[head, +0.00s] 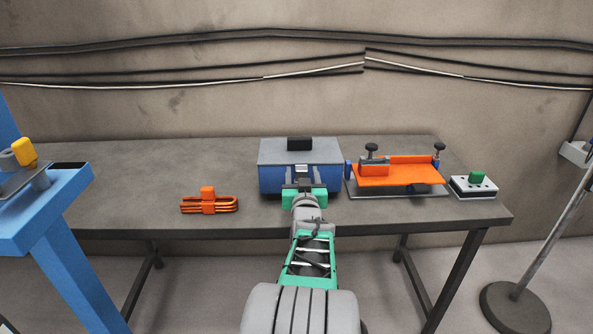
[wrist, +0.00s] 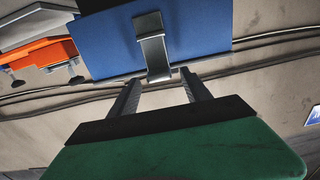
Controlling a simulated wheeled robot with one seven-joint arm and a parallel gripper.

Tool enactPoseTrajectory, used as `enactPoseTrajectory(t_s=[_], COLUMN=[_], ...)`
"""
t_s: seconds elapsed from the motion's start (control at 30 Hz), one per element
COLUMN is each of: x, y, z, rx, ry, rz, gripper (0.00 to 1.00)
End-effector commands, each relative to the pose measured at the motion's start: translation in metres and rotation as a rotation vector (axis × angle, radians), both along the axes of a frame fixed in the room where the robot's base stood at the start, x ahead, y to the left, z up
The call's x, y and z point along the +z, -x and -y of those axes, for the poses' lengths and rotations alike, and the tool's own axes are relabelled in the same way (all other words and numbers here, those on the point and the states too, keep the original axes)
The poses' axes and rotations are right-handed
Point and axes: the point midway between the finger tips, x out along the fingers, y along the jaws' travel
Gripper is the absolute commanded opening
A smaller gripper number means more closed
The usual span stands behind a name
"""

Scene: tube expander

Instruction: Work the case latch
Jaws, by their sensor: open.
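The blue case (head: 271,181) with a grey lid and a black handle (head: 300,143) stands on the table; the lid looks shut. Its metal latch (wrist: 154,52) is on the front face and shows as a grey strip in the wrist view, hanging down from a clip. My gripper (head: 304,183) is in front of the case and hides part of its front. In the wrist view my gripper (wrist: 160,84) is open, with its two fingers spread either side of the latch's lower end. I cannot tell whether the fingers touch the latch.
An orange tray fixture (head: 408,172) with clamps stands close to the case's right. A white box with a green button (head: 476,178) is farther right. Orange coiled tubing (head: 209,204) lies at left. The table (head: 150,180) is bare around these.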

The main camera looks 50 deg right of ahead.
Motion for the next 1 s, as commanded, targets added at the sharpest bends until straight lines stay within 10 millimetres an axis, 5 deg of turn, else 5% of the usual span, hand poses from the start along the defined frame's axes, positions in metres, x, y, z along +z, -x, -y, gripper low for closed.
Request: enactPoseTrajectory(t_s=[0.43,1.0], x=[-0.001,-0.001], y=[-0.015,-0.014], z=[0.01,0.011], rx=[0.018,0.017], ry=[-0.002,-0.002], rz=[-0.002,-0.002], gripper=[0.56,0.09])
